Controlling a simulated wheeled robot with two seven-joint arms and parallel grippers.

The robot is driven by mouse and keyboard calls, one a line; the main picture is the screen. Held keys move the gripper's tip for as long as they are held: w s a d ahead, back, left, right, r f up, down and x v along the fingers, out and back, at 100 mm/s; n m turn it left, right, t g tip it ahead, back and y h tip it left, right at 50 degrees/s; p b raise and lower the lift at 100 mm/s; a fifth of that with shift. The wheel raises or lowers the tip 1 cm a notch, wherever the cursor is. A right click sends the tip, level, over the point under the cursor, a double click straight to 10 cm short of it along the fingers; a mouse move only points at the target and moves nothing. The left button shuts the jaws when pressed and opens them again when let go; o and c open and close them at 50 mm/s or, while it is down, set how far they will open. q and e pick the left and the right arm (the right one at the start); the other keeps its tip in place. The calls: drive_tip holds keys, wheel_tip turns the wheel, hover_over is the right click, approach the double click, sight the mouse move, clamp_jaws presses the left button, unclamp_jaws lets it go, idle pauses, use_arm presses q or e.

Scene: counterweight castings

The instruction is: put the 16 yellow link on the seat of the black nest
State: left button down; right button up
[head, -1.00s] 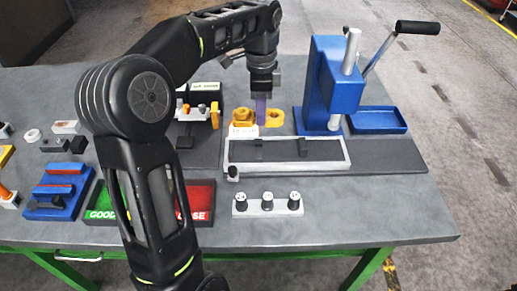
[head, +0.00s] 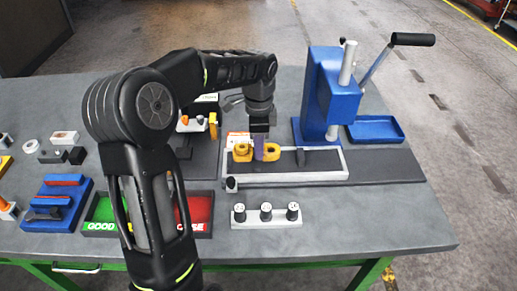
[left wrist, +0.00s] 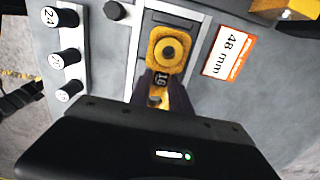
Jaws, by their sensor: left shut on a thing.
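The yellow link (head: 242,152) is in my left gripper (head: 265,152), which is shut on its middle. In the left wrist view the link (left wrist: 168,50) shows a ring end with a dark centre, and a tag "16" sits between the fingertips (left wrist: 163,88). The link is over the left part of the pale-framed fixture (head: 285,178). A dark part, likely the black nest (left wrist: 173,20), shows just beyond the ring. The seat is hidden under the link, and I cannot tell whether they touch. My right gripper is not in view.
A blue lever press (head: 325,95) stands behind the fixture. An orange-edged "48 mm" card (left wrist: 229,51) lies beside the fixture.

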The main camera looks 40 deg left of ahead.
use_arm(q)
drive_tip(key=shift+f, duration=0.7)
drive_tip(key=shift+f, duration=0.4)
drive_tip(key=shift+s+f+b, duration=0.15)
drive_tip(key=shift+f+b, duration=0.1)
drive_tip(key=shift+b, duration=0.1)
